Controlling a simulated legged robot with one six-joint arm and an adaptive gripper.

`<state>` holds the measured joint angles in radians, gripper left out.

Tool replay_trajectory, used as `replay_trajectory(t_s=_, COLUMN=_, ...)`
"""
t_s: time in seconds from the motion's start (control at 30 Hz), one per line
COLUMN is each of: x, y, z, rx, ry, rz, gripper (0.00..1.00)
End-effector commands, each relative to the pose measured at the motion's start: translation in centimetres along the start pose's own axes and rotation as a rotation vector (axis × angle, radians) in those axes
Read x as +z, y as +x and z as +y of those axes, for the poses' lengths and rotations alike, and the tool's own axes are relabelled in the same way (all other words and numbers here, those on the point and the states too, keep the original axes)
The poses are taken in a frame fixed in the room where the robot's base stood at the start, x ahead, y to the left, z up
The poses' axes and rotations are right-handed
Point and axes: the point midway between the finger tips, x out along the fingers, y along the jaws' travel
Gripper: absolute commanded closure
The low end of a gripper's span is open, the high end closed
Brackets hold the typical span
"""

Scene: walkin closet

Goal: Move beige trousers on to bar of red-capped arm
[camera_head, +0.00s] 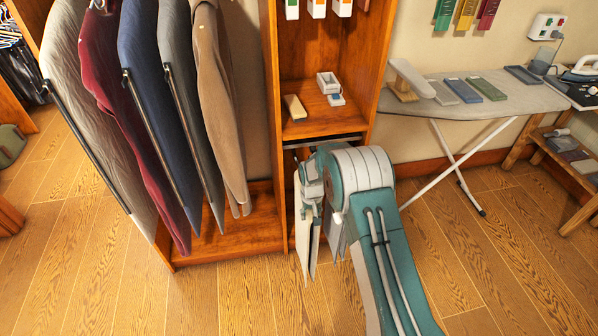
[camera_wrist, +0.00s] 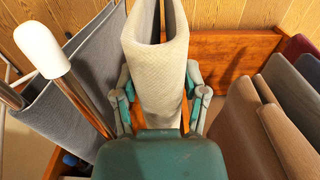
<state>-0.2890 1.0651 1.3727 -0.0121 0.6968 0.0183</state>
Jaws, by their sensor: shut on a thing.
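My gripper (camera_wrist: 163,108) is shut on pale beige folded trousers (camera_wrist: 160,70), with one finger on each side of the cloth. To the left in the wrist view is an arm with a white cap (camera_wrist: 42,48), beside grey trousers (camera_wrist: 75,85) hanging over a bar. I see no red cap in either view.
Several jackets (camera_head: 210,80) hang left of the cabinet (camera_head: 272,130); some also show at the right in the wrist view (camera_wrist: 285,130). A metal rail (camera_head: 325,141) runs under the cabinet shelf. An ironing board (camera_head: 480,98) stands at right. Wooden floor (camera_head: 240,300) is clear in front.

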Motion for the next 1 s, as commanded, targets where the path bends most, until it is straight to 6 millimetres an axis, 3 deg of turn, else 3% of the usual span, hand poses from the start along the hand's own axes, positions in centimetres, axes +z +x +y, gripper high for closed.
replay_trajectory(t_s=1.0, x=-6.0, y=-0.1, z=0.0, rx=0.000, ry=0.000, rz=0.005, gripper=1.00)
